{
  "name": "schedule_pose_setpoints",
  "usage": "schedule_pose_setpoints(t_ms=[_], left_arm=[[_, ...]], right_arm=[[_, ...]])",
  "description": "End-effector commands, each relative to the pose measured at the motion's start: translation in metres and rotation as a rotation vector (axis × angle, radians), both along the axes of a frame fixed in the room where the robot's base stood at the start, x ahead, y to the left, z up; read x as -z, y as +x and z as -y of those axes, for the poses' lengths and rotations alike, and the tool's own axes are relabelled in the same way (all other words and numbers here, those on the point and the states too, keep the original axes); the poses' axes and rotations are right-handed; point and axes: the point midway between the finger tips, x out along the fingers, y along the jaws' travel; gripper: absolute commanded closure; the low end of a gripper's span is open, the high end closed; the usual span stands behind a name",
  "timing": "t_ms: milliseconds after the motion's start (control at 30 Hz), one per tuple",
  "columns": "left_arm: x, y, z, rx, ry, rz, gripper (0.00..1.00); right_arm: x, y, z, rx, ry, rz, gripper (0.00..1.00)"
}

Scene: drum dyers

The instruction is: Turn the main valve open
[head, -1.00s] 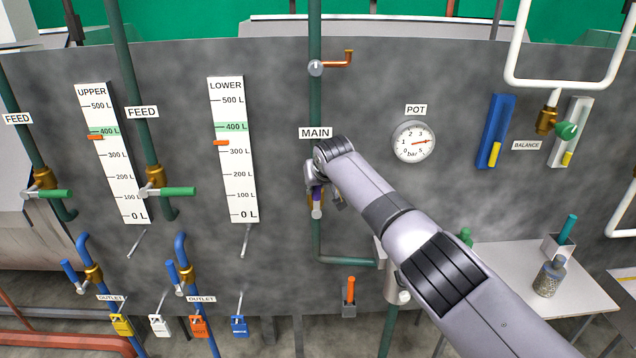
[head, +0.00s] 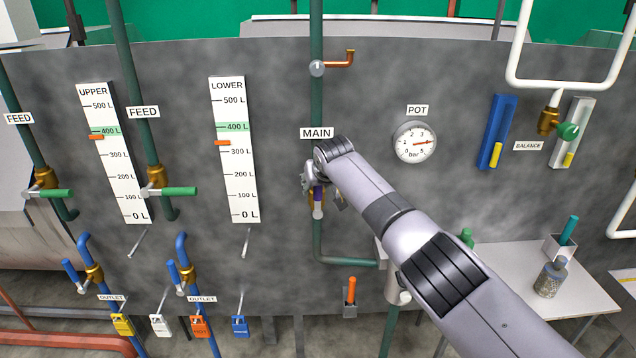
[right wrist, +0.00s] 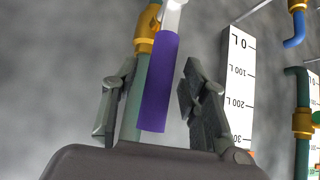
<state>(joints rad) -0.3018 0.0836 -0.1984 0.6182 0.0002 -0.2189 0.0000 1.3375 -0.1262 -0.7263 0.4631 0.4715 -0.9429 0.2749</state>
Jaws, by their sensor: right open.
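The main valve's handle has a purple sleeve (head: 317,196) and hangs down along the green pipe under the MAIN label (head: 316,133). In the right wrist view the purple sleeve (right wrist: 161,85) lies between my fingers, with a gap on the right side; its silver stem and brass body (right wrist: 146,30) are beyond it. My right gripper (right wrist: 158,78) is open around the handle. In the head view my arm and wrist hide most of the valve body. My left gripper is not in view.
The POT gauge (head: 414,142) is right of the wrist. The LOWER level board (head: 234,160) is to the left. A red-orange-handled tool (head: 351,288) stands in a holder below. A white table (head: 500,285) is at the lower right.

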Motion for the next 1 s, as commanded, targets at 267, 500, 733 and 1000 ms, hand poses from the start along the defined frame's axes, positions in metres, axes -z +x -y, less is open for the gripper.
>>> schedule_pose_setpoints(t_ms=[267,500,733,1000], left_arm=[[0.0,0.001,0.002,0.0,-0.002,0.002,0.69],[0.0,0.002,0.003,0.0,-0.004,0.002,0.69],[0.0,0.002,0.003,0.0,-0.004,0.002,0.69],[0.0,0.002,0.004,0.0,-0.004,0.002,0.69]], right_arm=[[-0.008,-0.007,0.001,-0.003,0.003,-0.001,0.6],[-0.025,-0.024,0.004,-0.001,0.002,0.003,0.6],[-0.047,-0.045,0.009,-0.001,0.001,0.003,0.6],[-0.074,-0.072,0.013,-0.001,0.0,0.001,0.6]])
